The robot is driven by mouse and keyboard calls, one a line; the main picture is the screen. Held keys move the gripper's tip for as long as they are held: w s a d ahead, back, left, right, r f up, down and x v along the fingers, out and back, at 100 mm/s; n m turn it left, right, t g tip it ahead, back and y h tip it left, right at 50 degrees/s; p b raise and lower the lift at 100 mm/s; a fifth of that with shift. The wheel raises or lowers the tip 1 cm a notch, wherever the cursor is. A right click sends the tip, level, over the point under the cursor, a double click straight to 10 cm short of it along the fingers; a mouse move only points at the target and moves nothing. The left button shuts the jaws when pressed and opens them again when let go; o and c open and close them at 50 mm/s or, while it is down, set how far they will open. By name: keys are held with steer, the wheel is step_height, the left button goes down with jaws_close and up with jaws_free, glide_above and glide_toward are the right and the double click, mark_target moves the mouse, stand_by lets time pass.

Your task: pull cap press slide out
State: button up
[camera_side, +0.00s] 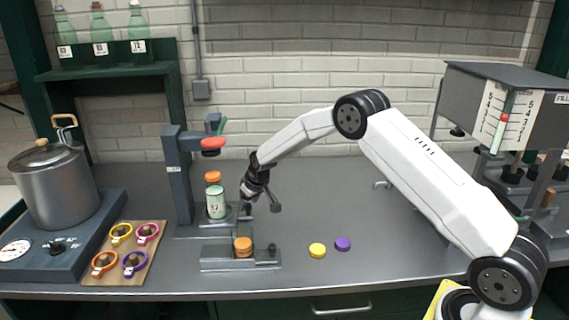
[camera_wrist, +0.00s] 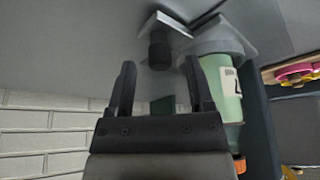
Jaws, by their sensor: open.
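The dark grey cap press (camera_side: 183,180) stands left of centre in the side view, with a red-orange part (camera_side: 213,143) on its head. Below the head stands an upright pale green bottle (camera_side: 216,203) with an orange cap (camera_side: 213,177) on top. It also shows at the right of the wrist view (camera_wrist: 226,90), with its grey slide plate (camera_wrist: 158,20) and a dark knob (camera_wrist: 160,50). My gripper (camera_side: 260,206) is to the right of the bottle, low over the bench. In the wrist view its fingers (camera_wrist: 160,82) are apart and empty, with the knob ahead between them. Contact with the knob is not visible.
A grey holder (camera_side: 215,262) with orange caps (camera_side: 243,246) sits in front of the press. Yellow (camera_side: 317,250) and purple (camera_side: 343,244) caps lie to the right. A board (camera_side: 97,268) with coloured rings and a pot (camera_side: 55,185) are at left.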

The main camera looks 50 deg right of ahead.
steer(key=shift+w+f, duration=0.2)
steer(key=shift+f, duration=0.2)
steer(key=shift+c, duration=0.2)
jaws_close()
stand_by(1.2)
